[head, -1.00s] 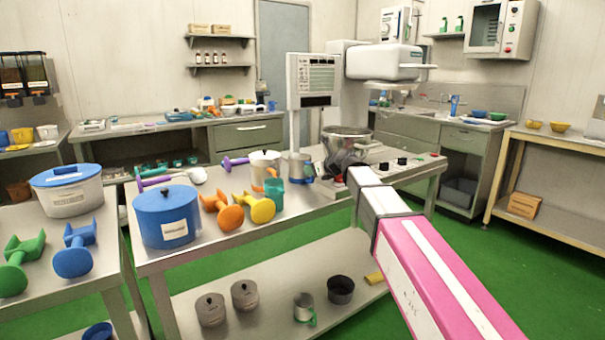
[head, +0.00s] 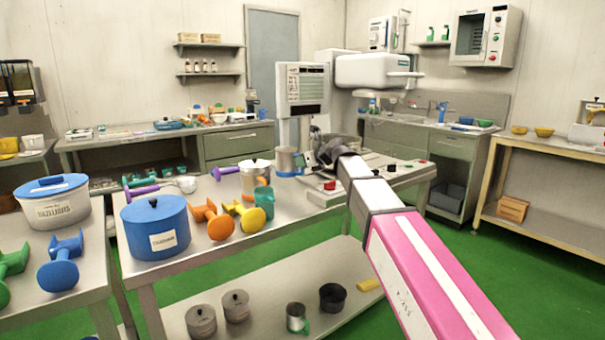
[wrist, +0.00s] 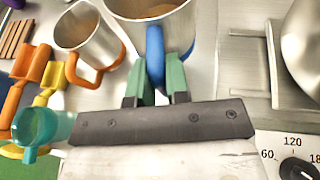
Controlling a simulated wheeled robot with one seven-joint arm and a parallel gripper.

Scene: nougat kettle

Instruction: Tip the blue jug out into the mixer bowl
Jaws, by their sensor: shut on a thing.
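The blue jug (head: 288,161) is a metal jug with a blue handle (wrist: 155,50); in the wrist view its body (wrist: 185,35) is cut by the top edge and brownish contents show inside. My gripper (wrist: 157,82) has green fingers closed on the blue handle. The jug looks upright, a little above the table. The mixer bowl (wrist: 306,45) is a shiny steel bowl to the right of the jug.
A metal jug with an orange handle (wrist: 88,30) stands left of the held jug, near a teal cup (wrist: 35,128) and orange and yellow tools. A blue lidded pot (head: 156,228) stands on the near table end. The mixer's control dial (wrist: 298,170) is at lower right.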

